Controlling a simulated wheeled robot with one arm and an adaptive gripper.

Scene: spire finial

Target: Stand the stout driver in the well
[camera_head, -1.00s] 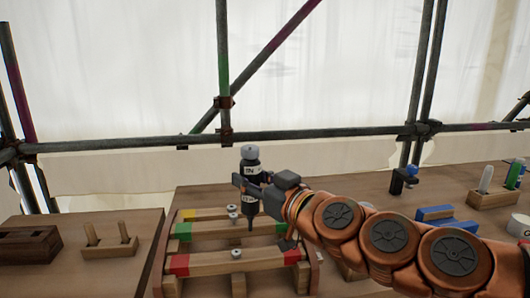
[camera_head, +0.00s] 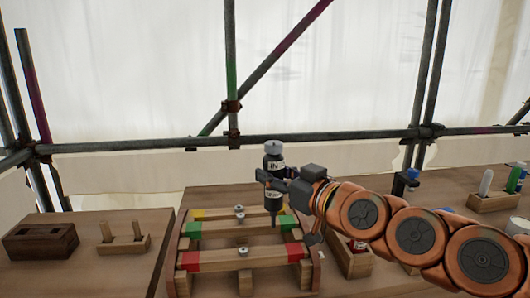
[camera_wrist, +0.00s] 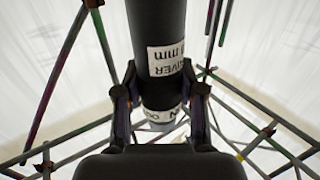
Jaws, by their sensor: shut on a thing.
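The stout driver (camera_head: 273,205) is a black cylinder with a grey cap and white labels. It hangs upright, its narrow tip down, in front of the wooden rack. My gripper (camera_head: 272,180) is shut on its body, below the cap. In the wrist view the driver (camera_wrist: 158,25) runs between the two fingers (camera_wrist: 160,100), and part of its label is readable. A dark brown wooden block (camera_head: 40,254) with dark recesses in its top stands at the far left. I cannot tell whether it is the well.
The wooden rack (camera_head: 240,262) with yellow, green and red marked bars and small grey fittings is below the driver. A pegged wooden block (camera_head: 124,245) stands left. A wooden holder (camera_head: 490,203) is at right. Scaffold poles (camera_head: 231,80) stand behind. Bare tabletop lies front left.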

